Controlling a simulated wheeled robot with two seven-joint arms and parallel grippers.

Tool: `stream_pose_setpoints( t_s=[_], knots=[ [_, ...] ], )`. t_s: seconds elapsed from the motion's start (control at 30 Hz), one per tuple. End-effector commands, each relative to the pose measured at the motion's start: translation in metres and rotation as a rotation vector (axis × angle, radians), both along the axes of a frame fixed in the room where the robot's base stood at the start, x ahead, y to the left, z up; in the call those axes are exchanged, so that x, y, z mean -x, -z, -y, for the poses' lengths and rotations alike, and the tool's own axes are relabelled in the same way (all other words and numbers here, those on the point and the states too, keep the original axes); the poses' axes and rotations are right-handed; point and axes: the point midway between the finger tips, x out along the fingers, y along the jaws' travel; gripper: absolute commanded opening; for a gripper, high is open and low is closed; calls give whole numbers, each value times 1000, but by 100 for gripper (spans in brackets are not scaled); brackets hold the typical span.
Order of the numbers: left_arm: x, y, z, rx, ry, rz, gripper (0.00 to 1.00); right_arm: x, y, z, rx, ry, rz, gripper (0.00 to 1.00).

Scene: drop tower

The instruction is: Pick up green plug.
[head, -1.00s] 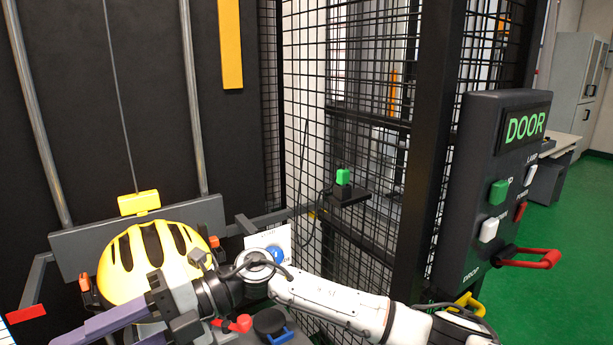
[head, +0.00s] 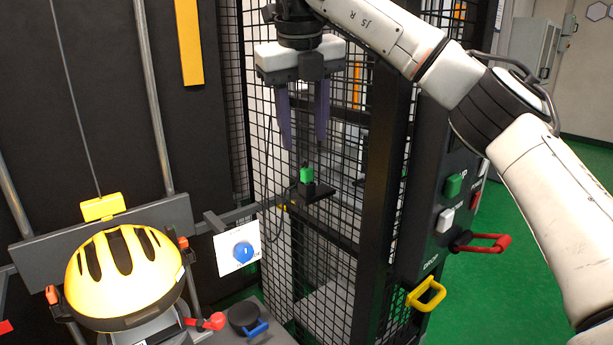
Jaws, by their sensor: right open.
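The green plug (head: 306,175) stands upright on a small dark bracket (head: 318,194) in front of the black mesh fence. A dark cable runs from near it down along the mesh. My right gripper (head: 304,146) hangs above the plug with its two purple fingers pointing down. The fingers are spread apart and nothing is between them. In the picture the fingertips end just above the plug, one to each side of it; the exact depth between them is hard to judge. My left gripper is not in view.
A yellow helmet (head: 125,270) rests on a grey carriage at left, beside a blue knob on a white plate (head: 243,252). A control panel (head: 433,215) with buttons, a red handle (head: 482,243) and a yellow handle (head: 426,294) stands right of the plug.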

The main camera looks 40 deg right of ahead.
Motion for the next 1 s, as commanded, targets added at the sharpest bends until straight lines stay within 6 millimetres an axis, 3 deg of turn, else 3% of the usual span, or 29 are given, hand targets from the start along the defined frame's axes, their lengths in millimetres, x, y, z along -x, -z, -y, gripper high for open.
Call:
stream_pose_setpoints(
  t_s=[0.6, 0.93, 1.0],
  knots=[
    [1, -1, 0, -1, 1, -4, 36, -12, 67, 13, -4, -5, -2, 42],
    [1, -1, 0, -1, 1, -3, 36, -14, 73, 15, -4, -4, 2, 42],
    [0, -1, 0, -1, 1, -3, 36, -14, 73, 15, -4, -4, 2, 33]
  ],
)
